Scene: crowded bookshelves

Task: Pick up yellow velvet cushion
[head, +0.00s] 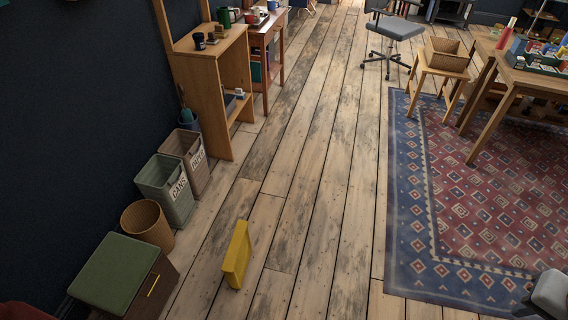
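A yellow block-like thing (236,255), which looks like the yellow velvet cushion, stands on its narrow edge on the plank floor, left of centre in the lower part of the head view. It leans slightly, and its broad face is seen at a steep angle. Nothing touches it except the floor. A grey rounded part, possibly of my arm, shows at the lower right corner, well to the right of the cushion. No gripper fingers can be made out.
Left of the cushion stand a green-topped box (120,272), a wicker basket (147,224) and labelled bins (168,188). A wooden shelf (208,82) is behind. A patterned rug (410,230) lies right, under a table (490,85). The floor between (325,200) is clear.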

